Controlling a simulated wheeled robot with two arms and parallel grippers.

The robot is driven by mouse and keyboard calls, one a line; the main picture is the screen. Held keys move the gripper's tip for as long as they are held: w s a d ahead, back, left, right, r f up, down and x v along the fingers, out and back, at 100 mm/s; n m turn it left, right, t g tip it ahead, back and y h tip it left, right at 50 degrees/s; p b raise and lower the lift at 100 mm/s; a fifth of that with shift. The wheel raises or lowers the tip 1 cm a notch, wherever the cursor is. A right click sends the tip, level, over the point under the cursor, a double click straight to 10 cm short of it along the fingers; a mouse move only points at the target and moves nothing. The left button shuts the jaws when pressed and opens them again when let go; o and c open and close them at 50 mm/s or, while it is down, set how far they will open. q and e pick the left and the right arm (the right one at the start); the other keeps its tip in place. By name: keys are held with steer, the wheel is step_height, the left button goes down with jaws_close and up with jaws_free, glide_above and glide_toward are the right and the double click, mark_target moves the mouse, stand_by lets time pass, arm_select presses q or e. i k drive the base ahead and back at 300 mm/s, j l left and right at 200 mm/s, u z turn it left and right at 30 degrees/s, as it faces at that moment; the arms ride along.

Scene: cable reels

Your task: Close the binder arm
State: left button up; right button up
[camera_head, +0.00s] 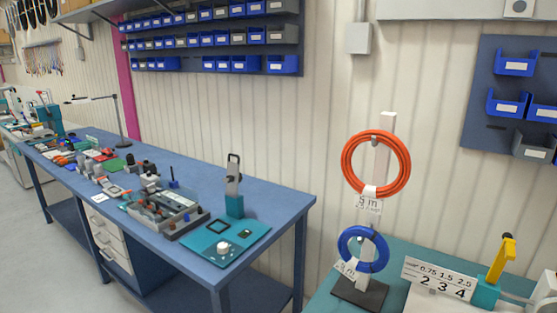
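A yellow lever arm (501,260) with a black tip stands raised and slightly tilted from a teal block (487,293) at the lower right; it looks open. A similar grey arm (233,182) with a black handle stands upright from a teal block (235,206) on the blue workbench. I cannot tell for certain which of the two is the binder arm. Neither of my grippers is in view.
An orange cable coil (348,177) and a blue coil (345,236) hang on a white post with a dark base (360,293). A numbered sign (438,279) stands beside the yellow arm. The blue workbench (280,205) holds several tools; blue bins line the wall.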

mark_target(507, 252)
steer(key=z, duration=1.45)
